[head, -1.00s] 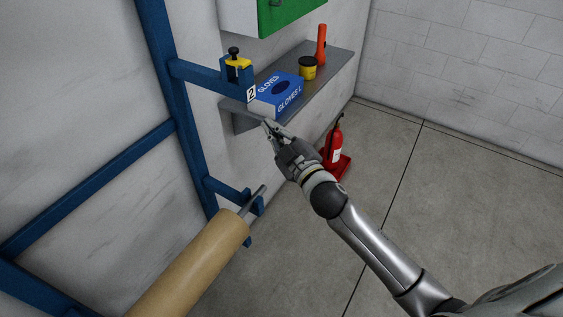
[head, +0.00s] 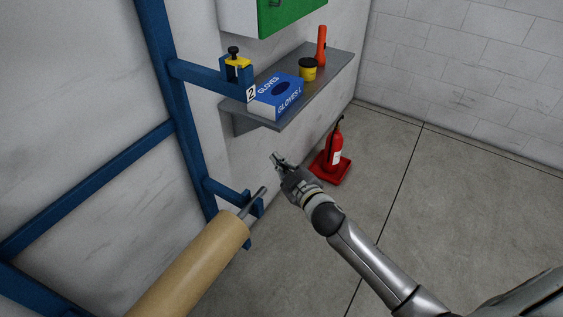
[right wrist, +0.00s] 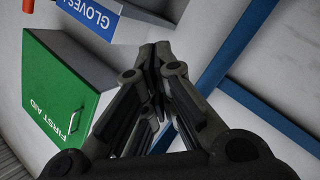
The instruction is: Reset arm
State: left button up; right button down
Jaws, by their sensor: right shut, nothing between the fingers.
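My right gripper (head: 276,158) is in the middle of the head view, in the air in front of the wall and below the grey shelf (head: 318,88). It is shut and holds nothing. In the right wrist view its fingers (right wrist: 156,52) come together at their tips. My left gripper does not show in either view.
A blue glove box (head: 277,97), a yellow tub (head: 307,70) and an orange flashlight (head: 321,46) are on the shelf. A fire extinguisher (head: 335,150) stands on the floor. A blue frame (head: 172,110) carries a brown roll (head: 195,265). A green first aid cabinet (right wrist: 62,92) is on the wall. Floor at right is clear.

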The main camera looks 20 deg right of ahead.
jog(key=s+d+f+m+g+h, duration=0.15)
jog(key=s+f+g, duration=0.45)
jog(key=f, duration=1)
jog(key=s+d+f+m+g, duration=0.1)
jog(key=s+d+f+m, duration=0.1)
jog(key=s+f, duration=1.1)
jog(key=s+f+m+g, duration=0.1)
jog(key=s+f+g, duration=0.2)
jog(key=s+f, duration=0.4)
jog(key=s+f+m+g, duration=0.1)
jog(key=s+f+g, duration=0.1)
jog(key=s+f, duration=0.6)
jog(key=s+f+m+g, duration=0.1)
jog(key=s+f+g, duration=0.2)
jog(key=s, duration=1.5)
notch_tip(320, 180, down, 5)
jog(key=shift+s+a+r+g, duration=0.15)
jog(key=shift+s+a+g, duration=0.15)
jog(key=shift+s+a, duration=0.05)
jog(key=shift+h, duration=0.25)
